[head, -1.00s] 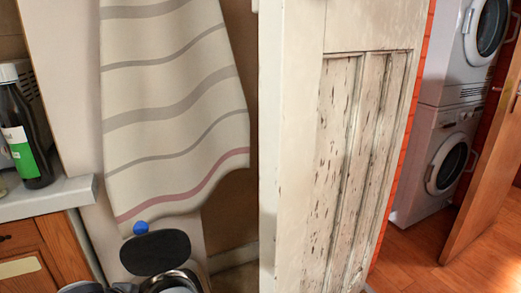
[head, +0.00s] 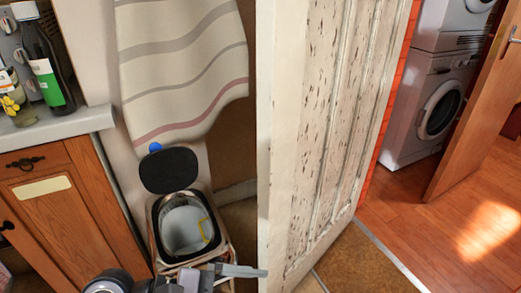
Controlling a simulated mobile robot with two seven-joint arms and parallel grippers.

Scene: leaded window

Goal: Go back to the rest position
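My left arm reaches in at the bottom of the head view. Its gripper (head: 245,271) is in front of an open bin (head: 152,222), pointing right toward the door's edge. Only part of it shows, and I cannot tell whether its fingers are apart or together. I see nothing held in it. My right gripper is out of view. The bin's black lid (head: 170,171) stands up, with a small blue thing (head: 155,147) at its top. A pale liner and a yellow shape (head: 207,230) show inside.
A worn white door (head: 315,150) stands just right of the gripper. A wooden cabinet (head: 50,215) with a counter (head: 85,122) and a dark bottle (head: 42,65) is at left. A striped cloth (head: 185,75) hangs behind the bin. Wooden floor (head: 440,225) lies clear beyond the doorway.

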